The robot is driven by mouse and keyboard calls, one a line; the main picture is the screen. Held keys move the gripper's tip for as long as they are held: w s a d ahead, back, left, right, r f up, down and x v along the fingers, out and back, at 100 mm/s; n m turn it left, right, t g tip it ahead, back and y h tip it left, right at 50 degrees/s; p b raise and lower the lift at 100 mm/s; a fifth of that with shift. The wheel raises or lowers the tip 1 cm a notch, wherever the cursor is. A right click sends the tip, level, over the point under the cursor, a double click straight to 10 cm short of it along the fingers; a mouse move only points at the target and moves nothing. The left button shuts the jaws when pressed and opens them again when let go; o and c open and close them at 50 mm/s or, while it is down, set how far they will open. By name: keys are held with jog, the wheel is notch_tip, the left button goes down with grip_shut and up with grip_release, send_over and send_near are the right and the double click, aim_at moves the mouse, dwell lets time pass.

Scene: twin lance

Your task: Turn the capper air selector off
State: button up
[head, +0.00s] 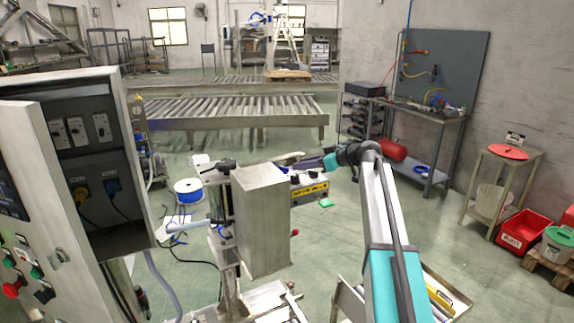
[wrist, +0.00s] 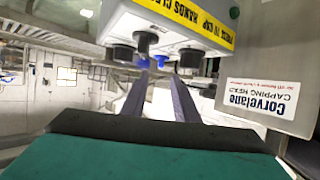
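The capping head (wrist: 165,22) is a pale housing with a yellow strip reading "hands clear" and "press to cap". In the wrist view it appears upside down. I cannot tell which of these is the air selector. My gripper (wrist: 160,80) points at them with its two dark fingers apart and nothing visible between them. In the head view my gripper (head: 328,161) is beside the yellow-striped head (head: 312,190), behind the beige column.
The beige column (head: 262,222) stands close left of my arm. A grey panel labelled "Corvelane capping head" (wrist: 262,95) is at the right in the wrist view. A control cabinet (head: 85,140) stands at left. A roller conveyor (head: 235,112) lies behind.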

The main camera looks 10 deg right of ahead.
aim_at(284, 167)
jog(key=shift+p+x, duration=1.2)
jog(key=shift+x, duration=2.6)
jog(key=shift+c, duration=0.4)
grip_shut()
